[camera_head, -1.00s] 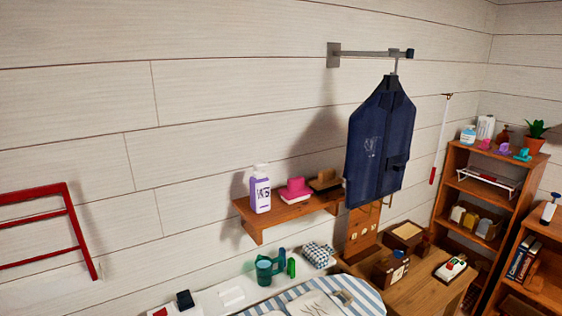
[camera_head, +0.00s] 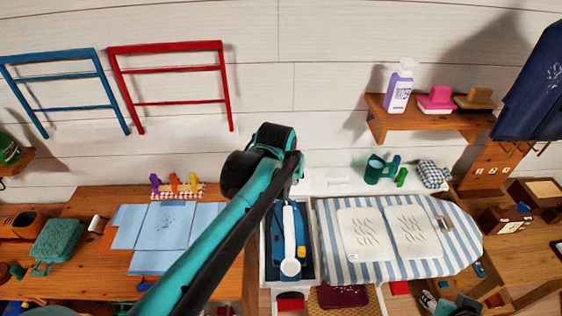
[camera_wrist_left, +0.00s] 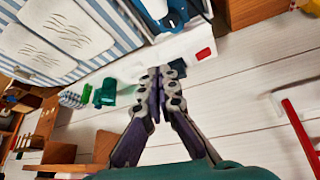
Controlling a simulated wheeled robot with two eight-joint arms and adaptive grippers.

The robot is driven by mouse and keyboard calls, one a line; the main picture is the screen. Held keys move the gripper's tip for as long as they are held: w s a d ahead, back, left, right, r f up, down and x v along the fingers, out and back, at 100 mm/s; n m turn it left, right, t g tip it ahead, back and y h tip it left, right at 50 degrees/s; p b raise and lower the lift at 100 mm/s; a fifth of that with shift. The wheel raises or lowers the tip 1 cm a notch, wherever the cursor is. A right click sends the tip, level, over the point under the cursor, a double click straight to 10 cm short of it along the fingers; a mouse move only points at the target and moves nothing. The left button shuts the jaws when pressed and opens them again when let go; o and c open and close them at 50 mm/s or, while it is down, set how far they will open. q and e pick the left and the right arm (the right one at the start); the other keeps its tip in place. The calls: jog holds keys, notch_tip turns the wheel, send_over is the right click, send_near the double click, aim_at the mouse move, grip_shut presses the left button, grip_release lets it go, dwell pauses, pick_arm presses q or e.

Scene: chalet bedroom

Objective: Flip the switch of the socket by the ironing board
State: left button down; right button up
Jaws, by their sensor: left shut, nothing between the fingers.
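The ironing board (camera_head: 459,240) has a blue-and-white striped cover and lies right of centre in the head view. It also shows at the top left of the wrist view (camera_wrist_left: 122,25). In the wrist view a white panel (camera_wrist_left: 190,46) beside the board carries a red square switch (camera_wrist_left: 204,53) and a black block (camera_wrist_left: 179,67). My left gripper (camera_wrist_left: 160,72) is shut and empty, its tips overlapping the panel near the black block; I cannot tell whether they touch. In the head view my left gripper's dark body (camera_head: 268,150) hides the panel. My right gripper is out of view.
An iron (camera_head: 290,240) rests in a tray at the board's left end. A green mug (camera_head: 375,169) stands on the white ledge behind the board. A wooden shelf (camera_head: 385,120) juts from the wall at right. A red rack (camera_head: 170,103) hangs at left.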

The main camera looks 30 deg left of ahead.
pick_arm(q)
jog(key=w+a+f+n+g+p, duration=0.2)
jog(key=w+a+f+n, duration=0.1)
jog(key=w+a, duration=1.1)
jog(key=b+x, duration=0.1)
jog(key=x, duration=0.3)
jog(key=b+x, duration=0.1)
jog(key=x, duration=0.3)
jog(key=s+d+b+x, duration=0.1)
jog(key=x, duration=0.3)
jog(key=shift+w+f, duration=0.15)
jog(key=shift+f, duration=0.3)
jog(key=shift+w+d+f+b, duration=0.1)
jog(key=shift+f+b, duration=0.3)
jog(key=shift+f, duration=0.25)
